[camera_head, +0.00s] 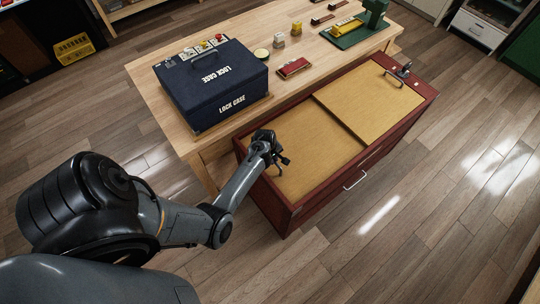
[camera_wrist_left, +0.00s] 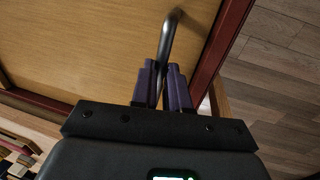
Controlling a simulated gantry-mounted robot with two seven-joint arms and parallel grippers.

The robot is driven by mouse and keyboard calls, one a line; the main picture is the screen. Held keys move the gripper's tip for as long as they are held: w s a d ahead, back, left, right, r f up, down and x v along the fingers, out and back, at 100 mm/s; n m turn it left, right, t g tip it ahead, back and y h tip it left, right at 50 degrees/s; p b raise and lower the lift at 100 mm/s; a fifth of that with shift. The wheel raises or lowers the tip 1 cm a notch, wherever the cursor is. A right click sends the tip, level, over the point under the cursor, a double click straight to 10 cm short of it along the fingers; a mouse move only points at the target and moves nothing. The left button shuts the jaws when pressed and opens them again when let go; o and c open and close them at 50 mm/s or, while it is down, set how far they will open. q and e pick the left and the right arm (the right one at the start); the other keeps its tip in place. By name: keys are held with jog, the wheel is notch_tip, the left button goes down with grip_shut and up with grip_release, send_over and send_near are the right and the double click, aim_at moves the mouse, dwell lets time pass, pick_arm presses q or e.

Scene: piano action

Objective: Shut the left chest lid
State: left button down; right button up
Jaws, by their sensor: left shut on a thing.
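The red chest (camera_head: 291,212) stands on the floor against the wooden table. Its left lid (camera_head: 318,143) is a tan wooden panel lying nearly flat within the red frame; I cannot tell whether it is fully seated. My left gripper (camera_head: 277,158) is over the left end of this lid, shut on its dark bar handle. In the left wrist view the handle (camera_wrist_left: 168,38) rises between the purple fingers (camera_wrist_left: 163,88), with the lid (camera_wrist_left: 80,45) behind it. My right gripper is not in view.
The chest's right lid (camera_head: 370,98) lies flat, with its own handle (camera_head: 400,73) at the far end. On the table (camera_head: 160,110) stand a dark blue lock case (camera_head: 210,85), a red object (camera_head: 293,68) and a green device (camera_head: 360,30). The floor right of the chest is clear.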

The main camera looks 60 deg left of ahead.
pick_arm(q)
jog(key=c, duration=1.5)
grip_release()
jog(key=shift+c, duration=0.2)
jog(key=o, duration=0.4)
jog(key=shift+s, duration=0.25)
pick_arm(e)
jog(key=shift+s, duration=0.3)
pick_arm(q)
jog(key=shift+w, duration=0.1)
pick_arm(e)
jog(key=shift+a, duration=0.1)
pick_arm(q)
jog(key=shift+r, duration=0.15)
jog(key=shift+r, duration=0.25)
jog(key=r, duration=0.3)
jog(key=s+r+p, duration=0.1)
jog(key=r, duration=0.2)
jog(key=s+r+p, duration=0.1)
jog(key=r, duration=0.3)
jog(key=shift+s+d, duration=0.1)
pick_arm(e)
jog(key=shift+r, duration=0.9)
pick_arm(q)
jog(key=shift+f, duration=0.1)
